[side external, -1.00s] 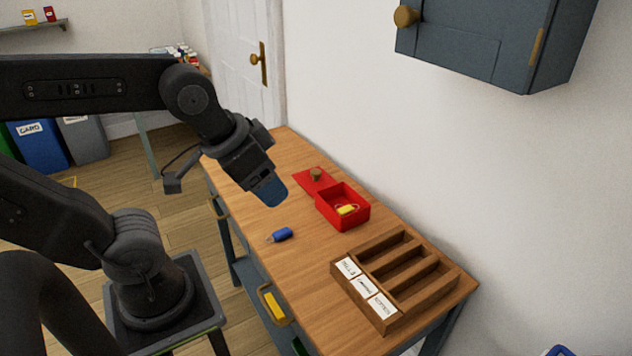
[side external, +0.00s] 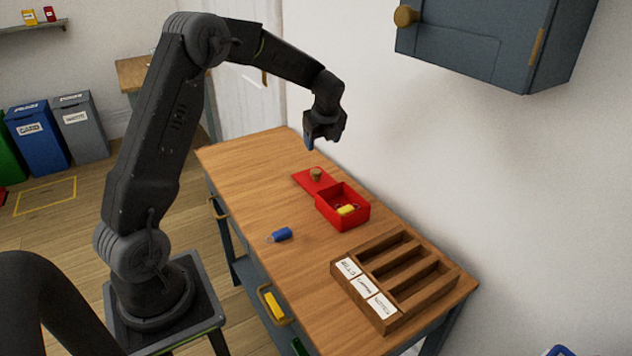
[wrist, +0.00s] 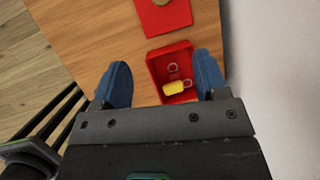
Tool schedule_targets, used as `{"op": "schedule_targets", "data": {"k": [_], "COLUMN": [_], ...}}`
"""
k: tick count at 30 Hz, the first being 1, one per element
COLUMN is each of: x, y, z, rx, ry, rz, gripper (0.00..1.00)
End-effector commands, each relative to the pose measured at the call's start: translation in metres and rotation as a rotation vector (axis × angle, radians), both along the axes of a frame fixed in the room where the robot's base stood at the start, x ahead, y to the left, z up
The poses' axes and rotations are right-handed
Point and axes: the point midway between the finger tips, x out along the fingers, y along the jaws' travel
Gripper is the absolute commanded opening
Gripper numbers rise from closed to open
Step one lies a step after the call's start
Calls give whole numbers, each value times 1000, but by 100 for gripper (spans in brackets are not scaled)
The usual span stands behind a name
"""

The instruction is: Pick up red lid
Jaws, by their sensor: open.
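The red lid (side external: 308,182) lies flat on the wooden table beside the red box, with a round brown knob (side external: 316,174) on top. In the wrist view the lid (wrist: 162,17) is at the top edge, its knob cut off by the frame. The open red box (side external: 343,213) holds a yellow item (side external: 346,210); in the wrist view the box (wrist: 155,72) also shows ring-like items. My gripper (side external: 309,142) hangs above the lid, apart from it. In the wrist view my gripper (wrist: 163,75) has its blue fingers spread wide with nothing between them.
A wooden tray (side external: 392,285) with labelled slots stands at the table's near right end. A small blue object (side external: 281,235) lies left of the box. A grey wall cabinet (side external: 475,40) hangs at upper right. The table's far left part is clear.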

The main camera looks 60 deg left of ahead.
Motion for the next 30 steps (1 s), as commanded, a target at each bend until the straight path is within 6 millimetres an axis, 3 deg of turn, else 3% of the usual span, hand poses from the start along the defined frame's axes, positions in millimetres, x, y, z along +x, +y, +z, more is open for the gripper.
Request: {"op": "schedule_targets", "data": {"k": [3,10,18,30], "x": [7,10,16,23], "y": [20,33,51,65], "z": [-22,-47,-94,-129], "rx": [22,33,32,32], "ry": [61,91,89,89], "rz": [-88,-134,-131,-130], "gripper": [67,67,67,67]}}
